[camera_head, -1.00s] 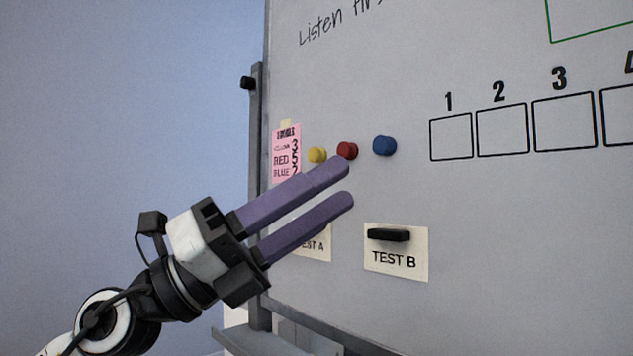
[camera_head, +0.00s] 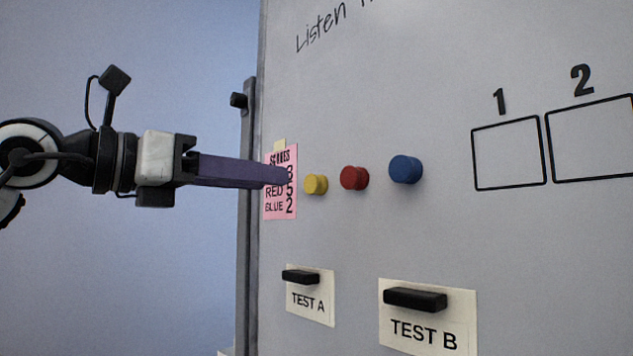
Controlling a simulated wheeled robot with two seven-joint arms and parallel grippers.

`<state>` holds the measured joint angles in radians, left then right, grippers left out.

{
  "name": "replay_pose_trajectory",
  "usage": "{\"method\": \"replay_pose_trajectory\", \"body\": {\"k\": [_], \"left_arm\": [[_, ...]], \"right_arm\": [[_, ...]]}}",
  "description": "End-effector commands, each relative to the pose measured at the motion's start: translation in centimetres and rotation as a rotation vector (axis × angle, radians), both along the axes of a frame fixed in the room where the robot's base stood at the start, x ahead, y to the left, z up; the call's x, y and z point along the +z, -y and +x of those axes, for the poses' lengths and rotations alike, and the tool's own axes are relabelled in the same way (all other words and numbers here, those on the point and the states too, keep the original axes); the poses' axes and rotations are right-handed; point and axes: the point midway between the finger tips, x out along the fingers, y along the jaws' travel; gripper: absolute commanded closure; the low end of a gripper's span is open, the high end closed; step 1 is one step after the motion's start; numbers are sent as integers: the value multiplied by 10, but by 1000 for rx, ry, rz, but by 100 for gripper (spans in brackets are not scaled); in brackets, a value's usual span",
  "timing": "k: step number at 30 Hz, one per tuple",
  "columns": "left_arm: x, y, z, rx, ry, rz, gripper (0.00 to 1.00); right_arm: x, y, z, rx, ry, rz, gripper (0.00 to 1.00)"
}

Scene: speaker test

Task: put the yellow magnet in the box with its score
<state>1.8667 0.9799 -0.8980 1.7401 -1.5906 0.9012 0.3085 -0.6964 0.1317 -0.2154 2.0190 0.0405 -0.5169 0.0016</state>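The yellow magnet (camera_head: 316,184) is on the whiteboard, left of the red magnet (camera_head: 354,178) and blue magnet (camera_head: 405,169). The pink score note (camera_head: 280,206) is left of it; RED 5 and BLUE 2 show. The row above is mostly behind my finger; its digit partly shows and looks like a 3. Box 1 (camera_head: 509,154) and box 2 (camera_head: 592,140) are empty. My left gripper (camera_head: 287,177) points right, its tip in front of the note, just left of the yellow magnet. Its fingers line up edge-on, so the gap is hidden. My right gripper is not in view.
Below the magnets, the TEST A card (camera_head: 309,306) and TEST B card (camera_head: 428,332) are held by black bar magnets. The whiteboard's left frame (camera_head: 247,260) has a black knob. The board between the blue magnet and box 1 is clear.

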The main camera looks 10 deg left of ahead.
Motion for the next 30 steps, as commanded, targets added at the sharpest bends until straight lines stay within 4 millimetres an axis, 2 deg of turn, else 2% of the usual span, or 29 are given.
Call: {"method": "replay_pose_trajectory", "body": {"k": [5,9,15,28,30], "left_arm": [[3,18,22,-2,-3,0,62],[2,30,38,-2,-3,0,62],[0,42,53,-3,-2,-1,62],[0,46,59,-1,-1,-1,62],[0,46,59,-1,-1,-1,67]], "right_arm": [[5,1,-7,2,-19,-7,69],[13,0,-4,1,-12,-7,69],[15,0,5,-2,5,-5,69],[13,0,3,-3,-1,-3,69],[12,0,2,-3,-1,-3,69]]}}
